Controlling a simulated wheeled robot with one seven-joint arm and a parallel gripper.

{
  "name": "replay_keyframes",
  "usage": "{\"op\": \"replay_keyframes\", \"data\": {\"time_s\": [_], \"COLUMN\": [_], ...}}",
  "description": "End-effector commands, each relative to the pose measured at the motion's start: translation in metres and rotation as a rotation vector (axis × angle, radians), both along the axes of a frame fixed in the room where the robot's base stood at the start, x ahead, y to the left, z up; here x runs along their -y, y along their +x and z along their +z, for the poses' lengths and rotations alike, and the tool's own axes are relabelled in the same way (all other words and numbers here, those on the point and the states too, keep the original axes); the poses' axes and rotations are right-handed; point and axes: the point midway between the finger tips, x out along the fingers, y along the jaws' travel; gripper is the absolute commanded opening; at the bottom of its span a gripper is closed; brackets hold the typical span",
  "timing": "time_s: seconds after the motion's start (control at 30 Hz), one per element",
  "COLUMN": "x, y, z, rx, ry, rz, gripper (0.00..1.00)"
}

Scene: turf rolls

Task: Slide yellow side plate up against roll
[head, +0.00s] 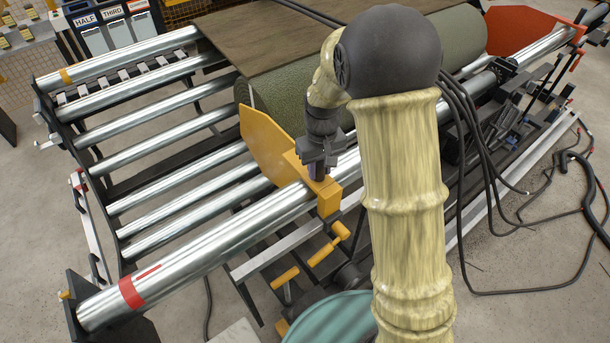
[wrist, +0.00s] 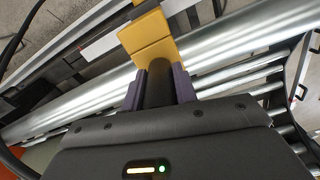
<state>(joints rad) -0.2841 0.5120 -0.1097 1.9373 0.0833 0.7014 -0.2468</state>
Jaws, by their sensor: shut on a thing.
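The yellow side plate (head: 262,138) stands upright near the left end of the green turf roll (head: 300,95). It hides part of that end, and I cannot tell whether it touches the roll. Its yellow bracket (head: 329,200) sits on the thick front steel tube (head: 215,240) and also shows in the wrist view (wrist: 152,38). My gripper (head: 319,174) is at the top of the bracket. In the wrist view, its purple fingers (wrist: 159,85) are shut on a dark upright post, the plate's handle.
A red side plate (head: 525,32) stands at the roll's far right end. Yellow crank handles (head: 322,254) hang below the bracket. Black cables (head: 490,290) lie on the right floor.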

Motion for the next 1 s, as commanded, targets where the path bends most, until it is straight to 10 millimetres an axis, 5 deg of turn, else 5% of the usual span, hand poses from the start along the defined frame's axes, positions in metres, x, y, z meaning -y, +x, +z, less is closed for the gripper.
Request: {"op": "replay_keyframes", "data": {"time_s": [0.4, 0.77, 0.8, 0.9, 1.0], "x": [0.073, 0.077, 0.077, 0.077, 0.077], "y": [0.052, 0.055, 0.055, 0.054, 0.053], "z": [0.003, 0.003, 0.003, 0.002, 0.002], "rx": [0.014, 0.014, 0.014, 0.011, 0.009], "ry": [0.0, 0.001, 0.001, 0.001, 0.001], "rz": [-0.005, -0.001, -0.001, -0.001, -0.001], "gripper": [0.0, 0.0, 0.34, 0.5, 0.5]}}
